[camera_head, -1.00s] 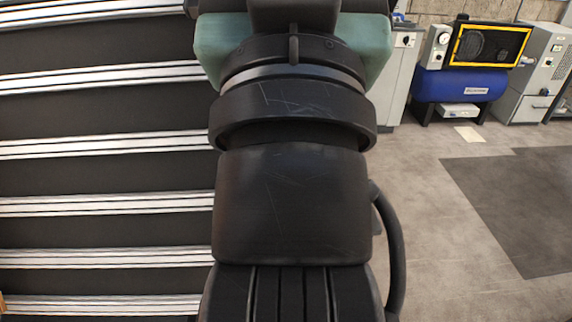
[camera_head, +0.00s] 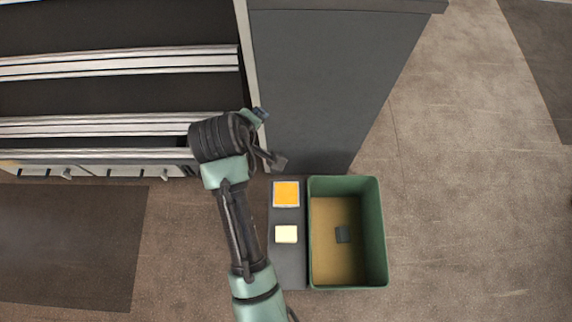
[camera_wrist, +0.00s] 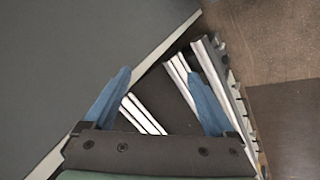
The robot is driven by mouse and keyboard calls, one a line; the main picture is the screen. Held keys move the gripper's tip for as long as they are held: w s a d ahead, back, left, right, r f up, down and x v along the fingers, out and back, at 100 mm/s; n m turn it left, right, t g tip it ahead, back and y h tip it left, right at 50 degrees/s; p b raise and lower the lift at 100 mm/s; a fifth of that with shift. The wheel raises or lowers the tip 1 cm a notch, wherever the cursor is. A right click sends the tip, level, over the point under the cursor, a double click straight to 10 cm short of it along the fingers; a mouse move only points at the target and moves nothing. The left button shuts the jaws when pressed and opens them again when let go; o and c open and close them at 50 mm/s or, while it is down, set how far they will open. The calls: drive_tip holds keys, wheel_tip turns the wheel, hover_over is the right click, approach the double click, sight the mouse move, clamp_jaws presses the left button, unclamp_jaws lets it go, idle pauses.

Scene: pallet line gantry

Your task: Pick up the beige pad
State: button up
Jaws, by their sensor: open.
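The beige pad (camera_head: 286,234) is a small pale cream block. It lies on a narrow dark shelf (camera_head: 288,262) near the middle of the head view, below an orange pad. My gripper (camera_head: 262,113) is above and left of it in the head view, well apart from it, and only partly visible beside my wrist. In the wrist view my gripper (camera_wrist: 162,80) shows two blue fingers spread apart with nothing between them. The beige pad is not in the wrist view.
An orange square pad (camera_head: 286,193) with a pale rim lies on the same shelf. A grey cabinet (camera_head: 325,85) and slatted metal rails (camera_head: 120,62) lie beyond. Open floor is at right.

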drive_tip(key=s+f+n+g+h, duration=0.1)
drive_tip(key=s+f+n+g, duration=0.2)
drive_tip(key=s+f, duration=0.45)
drive_tip(key=n+g+h, duration=0.3)
drive_tip(key=n, duration=0.1)
approach(286, 233)
drive_tip(key=shift+n, duration=0.4)
drive_tip(key=b+x, duration=0.3)
drive_tip(key=x, duration=0.1)
drive_tip(key=shift+d+f+b, duration=0.1)
drive_tip(key=shift+d+b, duration=0.15)
drive_tip(key=shift+b, duration=0.1)
drive_tip(key=shift+d+f, duration=0.2)
drive_tip(key=shift+f, duration=0.15)
drive_tip(key=b+x, duration=0.2)
drive_tip(key=x, duration=0.1)
drive_tip(key=b+x, duration=0.1)
drive_tip(key=shift+a+f+b, duration=0.25)
drive_tip(key=shift+f+b, duration=0.1)
drive_tip(key=shift+b, duration=0.05)
drive_tip(key=shift+d+f, duration=0.25)
drive_tip(key=shift+f, duration=0.1)
drive_tip(key=shift+r, duration=0.1)
clamp_jaws()
